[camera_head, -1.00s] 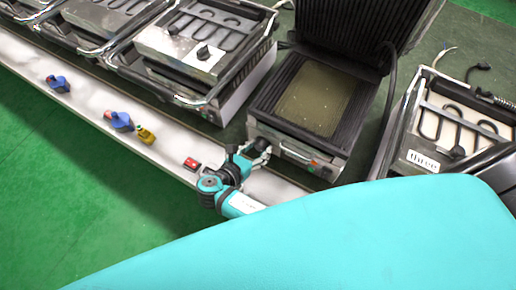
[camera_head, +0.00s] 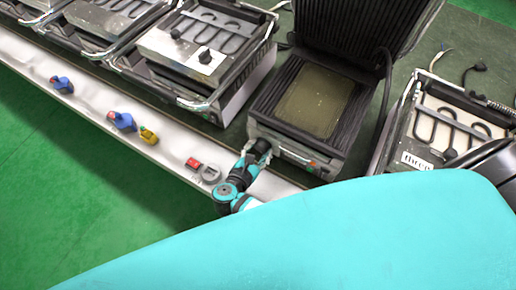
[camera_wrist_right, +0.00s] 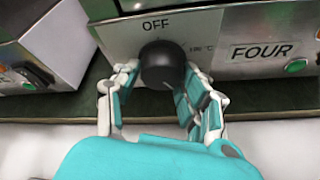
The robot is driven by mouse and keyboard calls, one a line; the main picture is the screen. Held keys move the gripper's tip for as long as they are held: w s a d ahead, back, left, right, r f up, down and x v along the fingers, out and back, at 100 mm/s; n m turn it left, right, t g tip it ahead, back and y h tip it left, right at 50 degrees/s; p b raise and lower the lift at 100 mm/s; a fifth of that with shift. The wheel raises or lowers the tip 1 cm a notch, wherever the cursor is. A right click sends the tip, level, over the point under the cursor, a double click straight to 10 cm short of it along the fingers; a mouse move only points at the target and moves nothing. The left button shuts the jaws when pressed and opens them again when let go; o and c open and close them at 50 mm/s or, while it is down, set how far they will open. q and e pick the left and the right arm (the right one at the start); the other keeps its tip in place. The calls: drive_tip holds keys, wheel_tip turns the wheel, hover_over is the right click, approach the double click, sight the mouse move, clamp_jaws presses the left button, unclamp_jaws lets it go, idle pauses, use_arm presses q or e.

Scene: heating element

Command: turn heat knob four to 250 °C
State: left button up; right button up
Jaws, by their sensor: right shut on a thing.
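Heat knob four (camera_wrist_right: 162,66) is a round black knob on the steel front of the grill labelled FOUR (camera_wrist_right: 262,51). OFF is printed above it and a temperature mark to its upper right. My right gripper (camera_wrist_right: 162,88) has its fingers on both sides of the knob and is shut on it. In the head view my right gripper (camera_head: 256,156) is at the front left of the open grill (camera_head: 265,98); the knob is hidden there. The 250 °C mark cannot be made out. My left gripper is not in view.
A green button (camera_wrist_right: 295,66) sits right of the knob. A white ledge (camera_head: 90,113) below the grills holds blue pieces (camera_head: 122,121), a yellow piece (camera_head: 148,135) and a red piece (camera_head: 193,164). Grill three (camera_head: 440,140) stands to the right.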

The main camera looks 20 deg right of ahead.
drive_tip(key=shift+d+m, duration=0.1)
drive_tip(key=shift+m, duration=0.3)
idle(0.3)
drive_tip(key=o, duration=1.2)
drive_tip(key=shift+c, duration=0.2)
drive_tip(key=v, duration=1.2)
drive_tip(key=shift+s, duration=0.2)
drive_tip(key=shift+d+f, duration=0.1)
drive_tip(key=shift+f, duration=0.05)
